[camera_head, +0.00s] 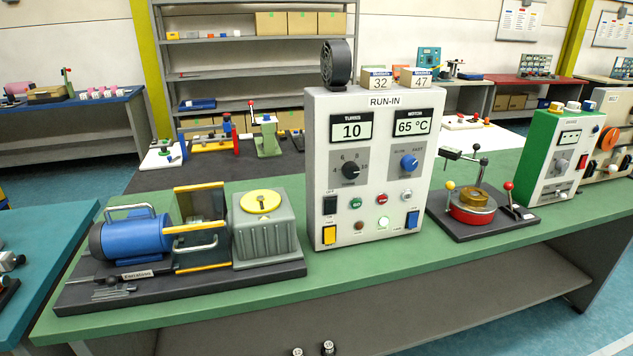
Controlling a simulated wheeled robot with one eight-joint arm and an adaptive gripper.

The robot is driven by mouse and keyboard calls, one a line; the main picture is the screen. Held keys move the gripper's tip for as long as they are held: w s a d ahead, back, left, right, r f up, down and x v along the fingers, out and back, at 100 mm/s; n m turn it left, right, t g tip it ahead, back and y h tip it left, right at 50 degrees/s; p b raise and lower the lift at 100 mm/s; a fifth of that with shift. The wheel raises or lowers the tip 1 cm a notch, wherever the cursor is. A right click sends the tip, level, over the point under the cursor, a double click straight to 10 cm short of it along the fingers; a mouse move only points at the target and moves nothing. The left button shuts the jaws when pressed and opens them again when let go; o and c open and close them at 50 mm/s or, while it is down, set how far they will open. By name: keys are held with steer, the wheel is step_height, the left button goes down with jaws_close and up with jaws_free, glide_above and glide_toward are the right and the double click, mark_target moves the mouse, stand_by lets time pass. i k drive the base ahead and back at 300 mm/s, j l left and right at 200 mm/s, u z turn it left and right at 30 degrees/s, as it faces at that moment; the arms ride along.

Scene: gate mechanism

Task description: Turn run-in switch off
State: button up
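The RUN-IN control box (350,235), light grey and upright, stands on the green bench in the middle of the view. Its displays read 10 under TURNS (352,130) and 65 °C under MOTOR (410,122). Its face has a black knob (349,171), a blue knob (408,163), a black switch (330,205), a yellow switch (329,235) and a blue switch (412,219). The small labels are unreadable, so I cannot tell which is the run-in switch. My gripper is not in view.
A blue motor and gearbox unit (140,238) stands left of the box. A black-based rig with a red ring (472,215) stands close on its right. A green box (560,155) stands further right. The green bench top (330,284) is clear in front of the control box.

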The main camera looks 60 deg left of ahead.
mark_target(330, 203)
steer(key=u, duration=1.85)
steer(key=i+j, duration=0.6)
steer(key=j+z, duration=0.1)
steer(key=l+u, duration=0.1)
